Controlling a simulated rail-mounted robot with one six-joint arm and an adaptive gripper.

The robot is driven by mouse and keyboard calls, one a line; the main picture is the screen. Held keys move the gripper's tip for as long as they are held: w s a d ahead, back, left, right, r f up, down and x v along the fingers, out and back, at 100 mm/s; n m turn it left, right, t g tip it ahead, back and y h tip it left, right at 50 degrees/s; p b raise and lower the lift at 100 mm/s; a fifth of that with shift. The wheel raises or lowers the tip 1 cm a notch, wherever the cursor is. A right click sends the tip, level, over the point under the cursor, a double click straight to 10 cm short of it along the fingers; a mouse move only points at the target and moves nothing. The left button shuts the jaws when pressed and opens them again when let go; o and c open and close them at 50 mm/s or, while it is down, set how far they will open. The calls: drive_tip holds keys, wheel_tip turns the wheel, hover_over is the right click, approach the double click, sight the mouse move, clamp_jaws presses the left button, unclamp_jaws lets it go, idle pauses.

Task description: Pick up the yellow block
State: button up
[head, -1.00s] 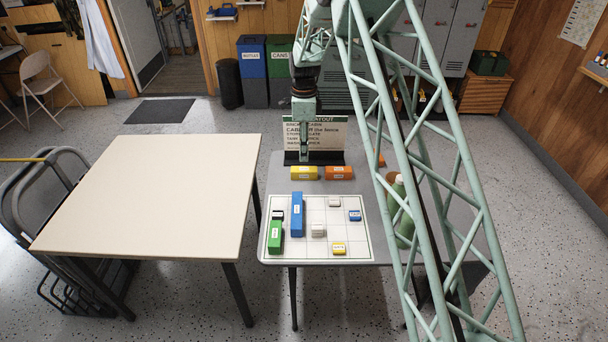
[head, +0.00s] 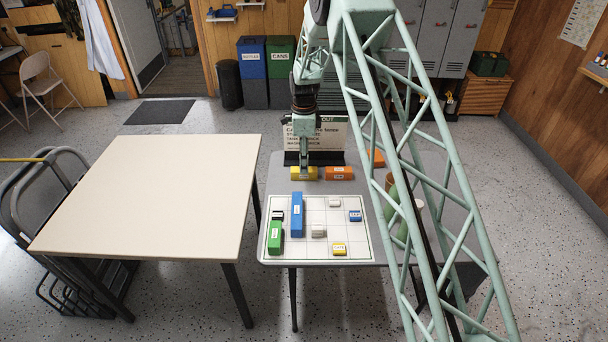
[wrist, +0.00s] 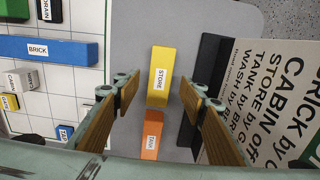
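A long yellow block labelled STORE (head: 296,174) lies on the grey table behind the gridded board; it also shows in the wrist view (wrist: 161,72). My gripper (head: 305,168) is just over it in the head view. In the wrist view my gripper (wrist: 160,92) is open, with one wood-coloured finger to each side of the block and nothing held. I cannot tell whether the fingertips are level with the block. A smaller yellow block (head: 339,249) lies near the front of the board.
An orange block (head: 339,173) lies end to end with the STORE block. A sign (head: 333,135) on a black base stands close behind. The white board (head: 355,233) holds blue, green and pale blocks. A green bottle stands at right, partly hidden behind my arm. The beige table (head: 150,190) is bare.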

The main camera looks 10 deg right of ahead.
drive_tip(key=shift+f+b, duration=0.45)
drive_tip(key=shift+f, duration=2.15)
drive_tip(key=shift+c, duration=0.4)
drive_tip(key=c, duration=0.9)
drive_tip(key=shift+r, duration=0.15)
drive_tip(key=shift+c, duration=0.2)
drive_tip(key=shift+r+p, duration=0.65)
drive_tip(key=shift+r, duration=4.25)
